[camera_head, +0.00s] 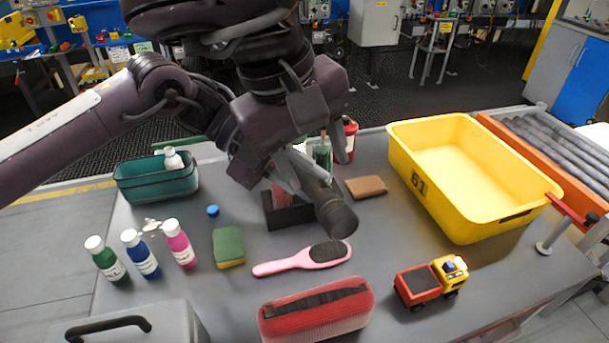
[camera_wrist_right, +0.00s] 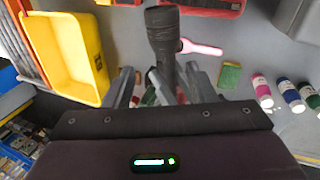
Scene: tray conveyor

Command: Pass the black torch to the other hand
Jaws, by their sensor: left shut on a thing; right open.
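The black torch (camera_head: 338,216) is tilted, its wide head pointing down toward the front of the table. My left gripper (camera_head: 288,172) comes in from the left and is shut on the torch, holding it above the table. My right gripper (camera_head: 326,150) hangs down from above, close against the left one, beside the torch. In the right wrist view the torch (camera_wrist_right: 162,32) stands in the middle, with the open right fingers (camera_wrist_right: 160,88) spread to either side. The two grippers overlap in the head view, so the exact contact on the torch's handle is hidden.
A yellow crate (camera_head: 405,165) stands at right. A pink hairbrush (camera_head: 285,265), a red case (camera_head: 315,312), a toy truck (camera_head: 418,288), a sponge (camera_head: 228,247) and a dark box (camera_head: 290,216) lie below and around. Several bottles and a teal basket (camera_head: 150,187) are at left.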

